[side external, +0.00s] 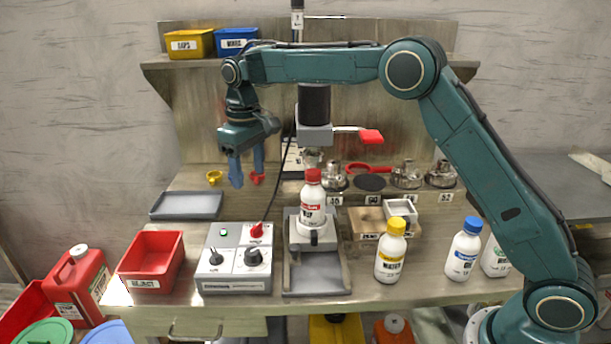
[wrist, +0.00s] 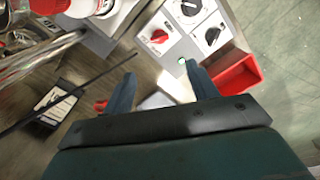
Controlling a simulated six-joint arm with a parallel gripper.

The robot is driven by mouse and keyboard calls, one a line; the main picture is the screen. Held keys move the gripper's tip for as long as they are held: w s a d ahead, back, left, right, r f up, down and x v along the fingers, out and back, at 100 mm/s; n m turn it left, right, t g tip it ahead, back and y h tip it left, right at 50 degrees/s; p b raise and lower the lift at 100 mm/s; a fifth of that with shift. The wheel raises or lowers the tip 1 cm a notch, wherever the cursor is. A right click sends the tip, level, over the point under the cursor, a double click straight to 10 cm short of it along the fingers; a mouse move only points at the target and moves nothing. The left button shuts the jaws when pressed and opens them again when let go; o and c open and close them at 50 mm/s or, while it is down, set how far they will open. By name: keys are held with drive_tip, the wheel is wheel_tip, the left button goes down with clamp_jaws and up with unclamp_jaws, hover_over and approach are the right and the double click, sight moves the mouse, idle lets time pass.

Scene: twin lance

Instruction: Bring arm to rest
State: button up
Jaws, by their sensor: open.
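My gripper (side external: 246,170) hangs in the air over the back left of the bench, fingers pointing down. Its blue fingers are apart with nothing between them. In the wrist view my gripper (wrist: 160,88) also shows open and empty, above the bench top. The teal arm reaches across from the right, its forearm passing near the top of the press. A white bottle with a red cap (side external: 312,200) stands upright in the press fixture, apart from my gripper.
A control box (side external: 237,285) with knobs and a red reject bin (side external: 150,262) stand at the front left. A grey tray (side external: 186,206) lies behind them. Yellow-capped (side external: 390,252) and blue-capped (side external: 463,250) bottles stand at the right. A shelf (side external: 350,58) carries yellow and blue bins.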

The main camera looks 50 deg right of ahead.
drive_tip(key=s+d+r+t+y, duration=0.15)
drive_tip(key=s+r+t, duration=0.25)
drive_tip(key=s+r, duration=0.9)
drive_tip(key=s+d+f+m, duration=0.1)
drive_tip(key=s+d+f, duration=0.1)
drive_tip(key=s, duration=0.6)
drive_tip(key=s+d+f+m+t+h, duration=0.1)
drive_tip(key=s+d+f, duration=0.1)
drive_tip(key=s, duration=0.7)
drive_tip(key=s+d+f, duration=0.3)
drive_tip(key=s, duration=0.5)
drive_tip(key=shift+s+m+t, duration=0.25)
drive_tip(key=shift+m+t, duration=0.05)
drive_tip(key=shift+m, duration=0.1)
